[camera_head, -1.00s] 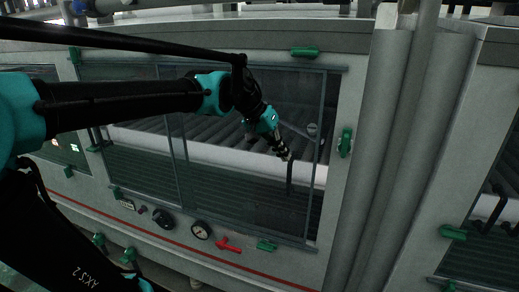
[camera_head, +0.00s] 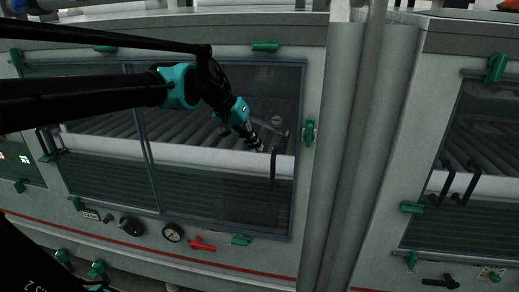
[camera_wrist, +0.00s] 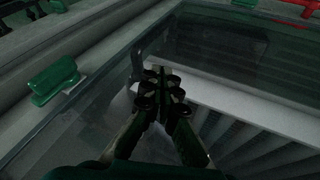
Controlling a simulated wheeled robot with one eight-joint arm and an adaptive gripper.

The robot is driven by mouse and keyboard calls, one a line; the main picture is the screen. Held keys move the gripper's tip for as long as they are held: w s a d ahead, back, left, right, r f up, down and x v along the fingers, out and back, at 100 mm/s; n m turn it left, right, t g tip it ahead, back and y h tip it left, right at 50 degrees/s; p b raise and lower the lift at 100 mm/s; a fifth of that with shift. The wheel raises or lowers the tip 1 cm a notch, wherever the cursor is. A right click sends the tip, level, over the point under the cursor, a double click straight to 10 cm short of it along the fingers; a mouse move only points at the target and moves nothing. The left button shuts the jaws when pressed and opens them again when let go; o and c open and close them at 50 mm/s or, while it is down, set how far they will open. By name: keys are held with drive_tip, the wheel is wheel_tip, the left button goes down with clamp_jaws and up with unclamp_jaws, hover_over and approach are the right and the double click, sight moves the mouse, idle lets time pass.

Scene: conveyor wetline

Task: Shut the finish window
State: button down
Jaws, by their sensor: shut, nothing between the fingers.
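The nearest machine window is a framed glass pane (camera_head: 190,185) with a dark upright handle (camera_head: 274,170) near its right side. I cannot read a label marking it as the finish window. Slats and a white bar show through the glass. My gripper (camera_head: 260,148) is shut and empty, just left of the handle's upper part in the head view. Contact with the handle or glass cannot be told. In the wrist view my gripper (camera_wrist: 160,80) is shut over the glass, beside the grey window frame (camera_wrist: 110,95).
A green clamp (camera_head: 309,133) sits on the right post and also shows in the wrist view (camera_wrist: 55,80). Another window with two dark handles (camera_head: 466,188) is at the right. A gauge (camera_head: 172,232) and red valve (camera_head: 201,244) sit below. A thick grey pipe (camera_head: 345,150) separates the windows.

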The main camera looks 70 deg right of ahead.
drive_tip(key=v, duration=1)
drive_tip(key=shift+w, duration=0.4)
drive_tip(key=shift+r, duration=0.1)
drive_tip(key=w+a+f+n+t+h, duration=0.1)
drive_tip(key=w+f+n+t, duration=0.1)
drive_tip(key=w+f, duration=0.5)
drive_tip(key=w+a+f+n+t, duration=0.1)
drive_tip(key=w+a+f+n, duration=0.15)
drive_tip(key=w, duration=0.95)
drive_tip(key=w+a+f+n+t, duration=0.3)
drive_tip(key=w+a+f+n, duration=0.2)
drive_tip(key=w+a+f, duration=0.65)
drive_tip(key=w+a+f+n+t+y, duration=0.1)
drive_tip(key=w+a+f+n, duration=0.1)
drive_tip(key=w+a+f, duration=0.35)
drive_tip(key=w+a+f+n+t+y, duration=0.1)
drive_tip(key=w+a+f+n, duration=0.15)
drive_tip(key=a, duration=0.65)
drive_tip(key=s+a+f+n+y, duration=0.1)
drive_tip(key=a+f+n, duration=0.1)
drive_tip(key=a, duration=0.6)
drive_tip(key=s+a+f+n+t+y, duration=0.1)
drive_tip(key=s+a+f+n+y, duration=0.1)
drive_tip(key=a+f, duration=0.3)
drive_tip(key=a, duration=0.3)
drive_tip(key=shift+s+n, duration=0.15)
drive_tip(key=shift+n, duration=0.25)
